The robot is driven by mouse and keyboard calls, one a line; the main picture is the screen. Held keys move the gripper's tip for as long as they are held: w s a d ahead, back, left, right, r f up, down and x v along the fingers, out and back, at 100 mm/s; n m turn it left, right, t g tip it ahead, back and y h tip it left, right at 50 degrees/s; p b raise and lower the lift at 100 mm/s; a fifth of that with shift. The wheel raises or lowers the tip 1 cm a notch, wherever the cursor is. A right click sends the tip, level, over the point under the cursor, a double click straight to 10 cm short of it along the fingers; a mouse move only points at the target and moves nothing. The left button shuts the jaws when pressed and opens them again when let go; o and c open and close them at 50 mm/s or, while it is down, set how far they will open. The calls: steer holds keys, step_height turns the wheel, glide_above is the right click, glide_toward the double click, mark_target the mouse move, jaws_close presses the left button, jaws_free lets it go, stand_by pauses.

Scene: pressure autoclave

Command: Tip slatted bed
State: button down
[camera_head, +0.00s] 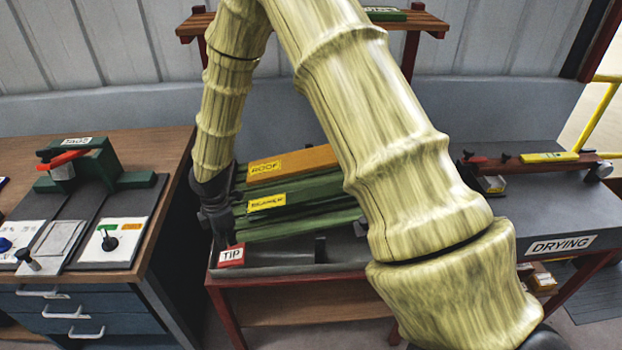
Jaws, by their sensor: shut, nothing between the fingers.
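The slatted bed (290,226) is green and lies in the middle of the dark-topped, red-legged table. A brown board labelled ROOF (320,158) and a green board with a yellow label (312,188) lie on it. A red and white TIP label (231,256) marks the table's front left corner. My gripper (229,238) is dark and shut, with nothing seen in it. It points down at the bed's left end, just above the TIP label. I cannot tell whether it touches the bed. My arm hides the bed's right part.
A wooden workbench (150,140) with blue drawers stands at left, carrying a green press (95,165). At right is a grey table labelled DRYING (561,244) with a long tool on it. A red-framed shelf (425,20) stands behind. A yellow rail (597,115) is at far right.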

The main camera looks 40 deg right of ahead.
step_height(320, 180, up, 6)
steer(key=p, duration=0.4)
steer(key=shift+p, duration=0.35)
stand_by(0.5)
